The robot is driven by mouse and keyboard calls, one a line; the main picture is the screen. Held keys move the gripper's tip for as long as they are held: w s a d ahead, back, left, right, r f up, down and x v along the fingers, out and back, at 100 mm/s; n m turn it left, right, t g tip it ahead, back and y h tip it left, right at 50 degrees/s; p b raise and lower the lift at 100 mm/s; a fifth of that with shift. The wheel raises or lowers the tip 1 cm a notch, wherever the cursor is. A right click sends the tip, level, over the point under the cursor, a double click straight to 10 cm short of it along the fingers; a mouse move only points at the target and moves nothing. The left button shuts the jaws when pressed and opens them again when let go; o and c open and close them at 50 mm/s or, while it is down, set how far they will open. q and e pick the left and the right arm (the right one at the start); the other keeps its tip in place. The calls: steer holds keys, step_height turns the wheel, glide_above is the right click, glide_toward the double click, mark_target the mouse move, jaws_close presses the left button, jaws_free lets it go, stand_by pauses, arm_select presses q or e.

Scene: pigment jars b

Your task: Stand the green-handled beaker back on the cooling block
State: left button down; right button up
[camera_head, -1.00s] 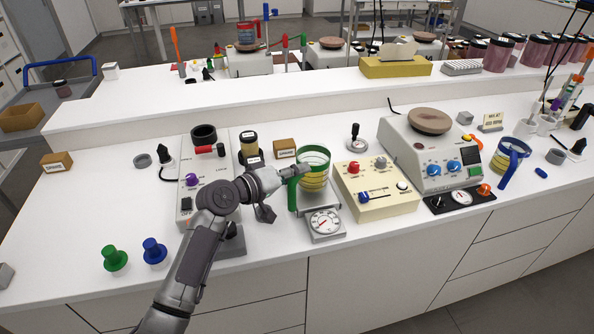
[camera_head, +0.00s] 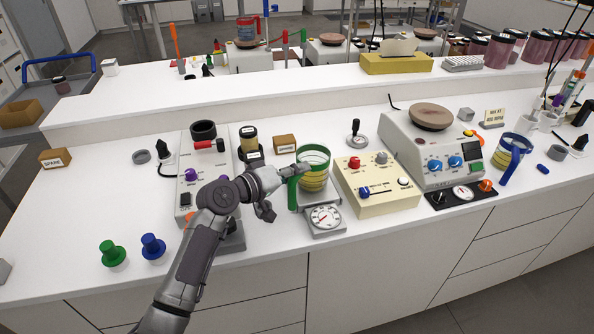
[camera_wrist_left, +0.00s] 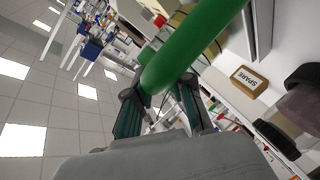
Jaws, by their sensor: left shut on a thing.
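The green-handled beaker (camera_head: 314,160), clear with a green rim and yellow bands, is upright at the middle of the bench. My left gripper (camera_head: 284,178) is at its left side, shut on the green handle, which fills the upper middle of the left wrist view (camera_wrist_left: 190,48). The beaker is over the pale plate of a unit with a round dial (camera_head: 325,217). I cannot tell whether its base touches the plate. No label shows which unit is the cooling block. My right gripper is out of view.
A cream control box (camera_head: 376,196) stands close right of the beaker. A grey control unit (camera_head: 187,200) is behind my left arm. A small brown box (camera_head: 284,144) and a dark-lidded jar (camera_head: 249,138) stand behind. A blue-handled beaker (camera_head: 512,150) is far right.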

arm_select(q)
steer(key=c, duration=1)
jaws_free()
steer(key=shift+o, duration=0.3)
steer(key=shift+f, duration=0.1)
steer(key=v, duration=1.2)
steer(key=shift+s, duration=0.1)
